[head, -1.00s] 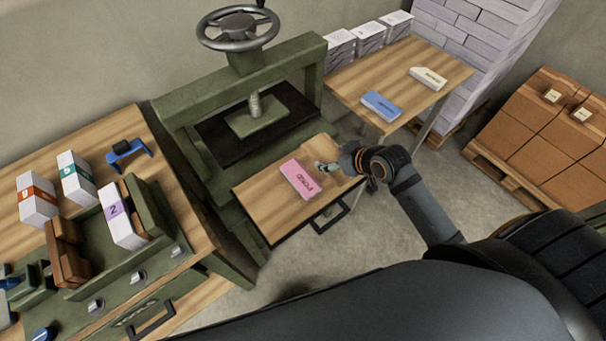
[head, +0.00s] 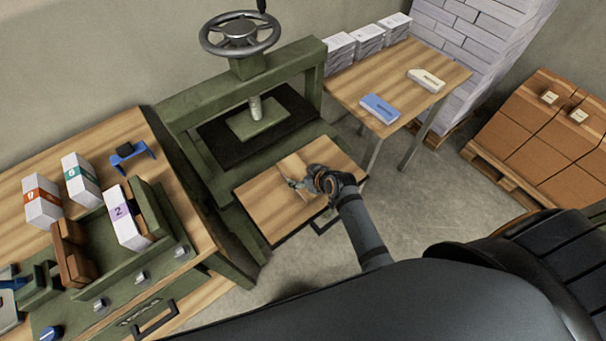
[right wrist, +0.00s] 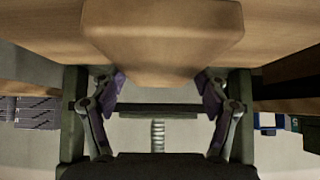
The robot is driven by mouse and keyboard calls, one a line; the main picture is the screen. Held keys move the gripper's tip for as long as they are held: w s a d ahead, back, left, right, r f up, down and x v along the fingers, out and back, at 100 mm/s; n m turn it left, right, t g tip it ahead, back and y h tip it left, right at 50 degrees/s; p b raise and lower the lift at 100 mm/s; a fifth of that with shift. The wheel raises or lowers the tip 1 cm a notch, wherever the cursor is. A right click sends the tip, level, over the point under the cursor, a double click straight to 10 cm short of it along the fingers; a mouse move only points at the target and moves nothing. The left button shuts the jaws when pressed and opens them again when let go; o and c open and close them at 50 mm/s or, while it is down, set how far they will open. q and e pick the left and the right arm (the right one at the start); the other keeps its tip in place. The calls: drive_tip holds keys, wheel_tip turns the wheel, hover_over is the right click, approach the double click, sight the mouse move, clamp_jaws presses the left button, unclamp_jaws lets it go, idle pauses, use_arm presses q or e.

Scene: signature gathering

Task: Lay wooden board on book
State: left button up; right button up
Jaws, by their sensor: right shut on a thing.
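A small light wooden board (head: 292,163) is over the wooden pull-out shelf (head: 256,196) in front of the green press. My right gripper (head: 297,184) is shut on the board at its near side. In the right wrist view the board (right wrist: 162,40) fills the top centre, between the fingers. The pink book is hidden in the head view, where the board and gripper now cover its place. I cannot tell whether the board touches the book. My left gripper is not in view.
The green press (head: 190,110) with its handwheel (head: 240,32) stands behind the shelf. A table (head: 400,75) at right carries a blue book (head: 380,108) and a white one (head: 426,81).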

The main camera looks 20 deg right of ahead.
drive_tip(key=shift+f, duration=0.1)
drive_tip(key=o, duration=1.3)
drive_tip(key=v, duration=1.2)
drive_tip(key=shift+b, duration=0.35)
drive_tip(key=shift+d, duration=0.1)
drive_tip(key=shift+s, duration=0.1)
